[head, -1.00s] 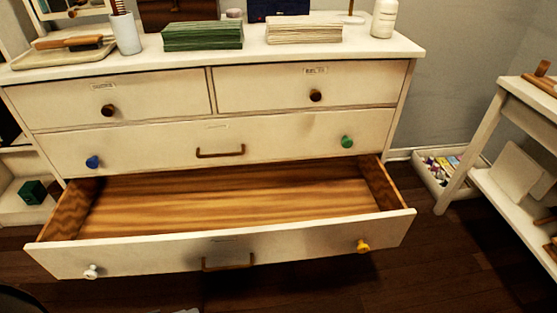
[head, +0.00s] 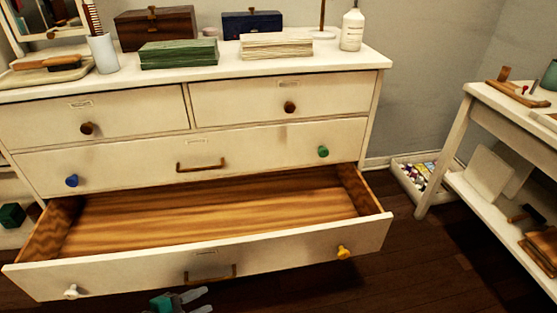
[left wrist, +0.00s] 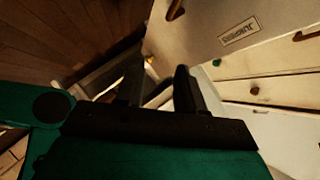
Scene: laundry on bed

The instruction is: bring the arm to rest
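My left gripper (head: 202,299) shows at the bottom edge of the head view, in front of and below the open bottom drawer (head: 210,265). Its grey fingers are apart with nothing seen between them. In the left wrist view the two dark fingers (left wrist: 158,88) are also apart and empty, with the labelled drawer front (left wrist: 205,50) beyond them. The gripper is clear of the drawer's brown handle (head: 210,273) in the head view. My right gripper is in neither view.
The white dresser (head: 245,145) has its bottom drawer pulled out and empty; the upper drawers are shut. Green (head: 178,54) and cream folded stacks (head: 276,46) lie on top. A white side table (head: 452,130) and a floor tray (head: 418,178) stand right. Dark floor (head: 400,270) is bare in front.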

